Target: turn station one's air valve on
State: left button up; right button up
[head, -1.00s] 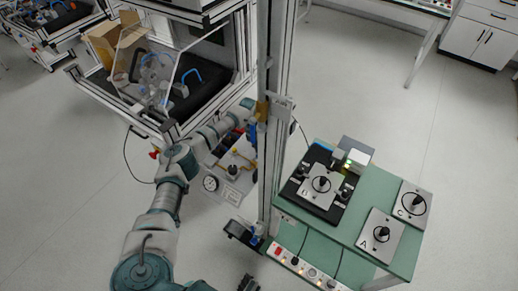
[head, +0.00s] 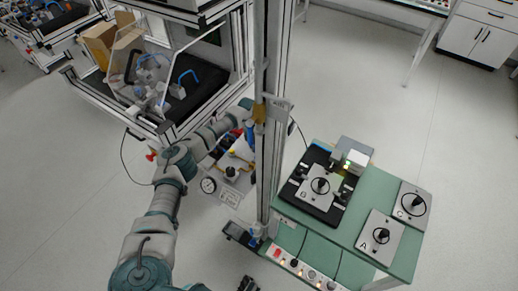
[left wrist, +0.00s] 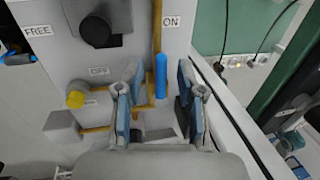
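The air valve's blue handle (left wrist: 161,76) stands upright along a brass-coloured pipe in the left wrist view, below the ON label (left wrist: 171,21) and right of the OFF label (left wrist: 99,71). My left gripper (left wrist: 160,100) is open, with one finger on each side of the blue handle's line. I cannot tell whether either finger touches it. In the head view the left arm reaches the valve panel (head: 229,191), and its gripper is largely hidden by the aluminium column. A dark shape at the bottom edge may be my right gripper (head: 248,284); its fingers are unclear.
A yellow knob (left wrist: 75,98) and a black knob (left wrist: 96,30) sit left of the handle. A pressure gauge (head: 209,185) is on the panel's front. The aluminium column (head: 275,120) stands close by, with a green bench (head: 345,228) to its right.

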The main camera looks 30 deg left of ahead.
pick_arm(q)
jog(key=shift+r, duration=0.1)
notch_tip(320, 180, up, 11)
jog(key=a, duration=0.2)
jog(key=shift+w+a+r, duration=0.15)
jog(key=shift+a+r, duration=0.05)
jog(key=shift+a, duration=0.05)
dwell(0.4)
